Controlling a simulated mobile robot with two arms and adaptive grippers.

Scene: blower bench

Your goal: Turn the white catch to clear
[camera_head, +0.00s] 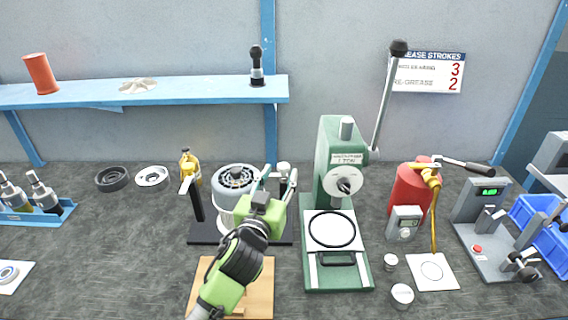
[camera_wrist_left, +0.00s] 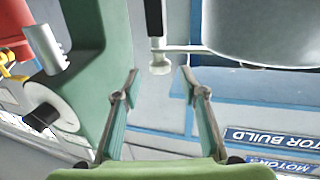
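A pale knob that looks like the white catch (camera_wrist_left: 160,64) is on a thin rod beside a large grey cylinder in the left wrist view. In the head view a small white piece, likely the same catch (camera_head: 283,167), shows at the right of the blower motor (camera_head: 236,179), partly behind my gripper. My left gripper (camera_head: 280,173) is open over the right side of the motor's black base. In the left wrist view its fingertips (camera_wrist_left: 158,75) are on either side of the catch, with gaps; I cannot tell whether they are level with it. My right gripper is not in view.
A green press (camera_head: 340,150) with a long lever stands close to the right of my left gripper. A yellow-topped tool (camera_head: 190,165) and a black post (camera_head: 196,203) stand left of the motor. A wooden board (camera_head: 262,295) lies in front. A blue shelf (camera_head: 190,94) runs behind.

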